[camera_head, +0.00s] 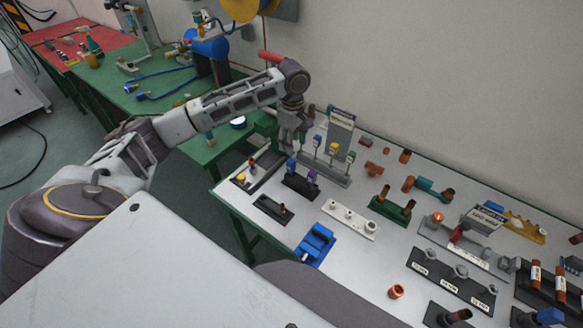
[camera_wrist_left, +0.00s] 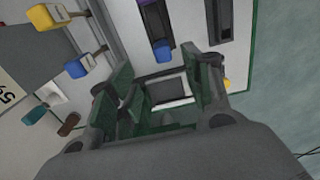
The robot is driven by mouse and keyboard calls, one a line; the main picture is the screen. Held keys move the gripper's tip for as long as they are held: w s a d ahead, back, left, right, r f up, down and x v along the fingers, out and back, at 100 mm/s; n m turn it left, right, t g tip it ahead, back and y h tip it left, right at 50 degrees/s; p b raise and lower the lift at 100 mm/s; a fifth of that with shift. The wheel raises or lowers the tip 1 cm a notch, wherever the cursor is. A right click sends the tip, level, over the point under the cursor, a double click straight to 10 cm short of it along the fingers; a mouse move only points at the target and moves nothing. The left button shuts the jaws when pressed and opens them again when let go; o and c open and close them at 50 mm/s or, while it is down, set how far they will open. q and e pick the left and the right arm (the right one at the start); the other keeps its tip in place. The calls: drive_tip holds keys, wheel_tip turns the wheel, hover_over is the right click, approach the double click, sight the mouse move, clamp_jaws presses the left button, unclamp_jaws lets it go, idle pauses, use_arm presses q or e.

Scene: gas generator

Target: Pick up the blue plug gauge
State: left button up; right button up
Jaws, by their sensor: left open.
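On the white table in the head view, a blue-topped gauge (camera_head: 291,164) stands upright in a small black holder (camera_head: 300,186), beside a purple-topped one (camera_head: 312,176). Another blue-topped gauge (camera_head: 317,140) stands in the grey rack (camera_head: 325,170) behind it, beside a yellow-topped one (camera_head: 334,148). I cannot tell which one the task names. My left gripper (camera_head: 290,140) is open and empty, pointing down near the black holder; it also shows in the wrist view (camera_wrist_left: 165,100).
A grey sign (camera_head: 341,122) stands behind the rack. A blue block (camera_head: 315,244) and white holder (camera_head: 350,220) are in front. Several fittings and gauges fill the table's right side. A green bench (camera_head: 150,95) stands at left.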

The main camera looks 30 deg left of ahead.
sight(292, 168)
use_arm(q)
drive_tip(key=shift+f, duration=3.9)
drive_tip(key=shift+s+a+f+p, duration=0.1)
drive_tip(key=shift+f+p, duration=0.1)
drive_tip(key=shift+f, duration=1.15)
drive_tip(key=shift+s+f+p, duration=0.1)
drive_tip(key=shift+f+p, duration=0.05)
drive_tip(key=shift+f, duration=1.15)
drive_tip(key=c, duration=1)
